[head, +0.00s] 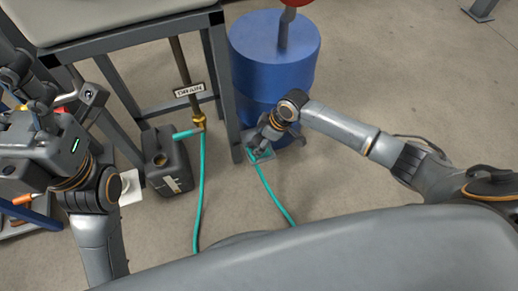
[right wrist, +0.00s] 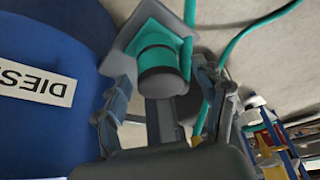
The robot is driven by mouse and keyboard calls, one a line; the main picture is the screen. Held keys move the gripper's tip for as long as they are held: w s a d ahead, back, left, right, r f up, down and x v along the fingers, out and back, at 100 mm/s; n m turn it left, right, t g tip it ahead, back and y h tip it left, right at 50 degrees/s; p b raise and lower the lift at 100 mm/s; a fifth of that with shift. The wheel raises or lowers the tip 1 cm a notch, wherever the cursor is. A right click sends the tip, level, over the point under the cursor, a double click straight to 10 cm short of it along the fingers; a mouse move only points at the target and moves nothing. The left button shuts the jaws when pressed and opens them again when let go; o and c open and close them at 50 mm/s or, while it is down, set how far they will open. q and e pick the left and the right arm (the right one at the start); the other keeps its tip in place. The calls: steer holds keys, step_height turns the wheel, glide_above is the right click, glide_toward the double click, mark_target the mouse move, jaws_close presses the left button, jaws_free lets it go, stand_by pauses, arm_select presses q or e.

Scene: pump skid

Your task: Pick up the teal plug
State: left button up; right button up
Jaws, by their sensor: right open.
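The teal plug (right wrist: 158,62), a short round piece with a teal body and a dark band, sits on a grey plate (right wrist: 128,38) in the right wrist view. My right gripper (right wrist: 163,84) is open, with a finger on each side of the plug. I cannot tell whether the fingers touch it. In the head view my right gripper (head: 262,146) is low beside the frame leg and mostly hides the plug. My left arm is at the left edge of the head view; its fingers are not clear there.
A blue drum (head: 272,75) stands right behind my right gripper. A grey frame leg (head: 222,85) is close on its left. Teal hoses (head: 201,190) run along the floor. A dark jerrycan (head: 167,165) stands under the DRAIN sign (head: 188,90).

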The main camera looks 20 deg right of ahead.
steer(key=shift+w+a+f, duration=0.1)
steer(key=shift+a+f, duration=0.05)
steer(key=shift+f, duration=0.15)
steer(key=c, duration=1.4)
steer(key=shift+r, duration=0.2)
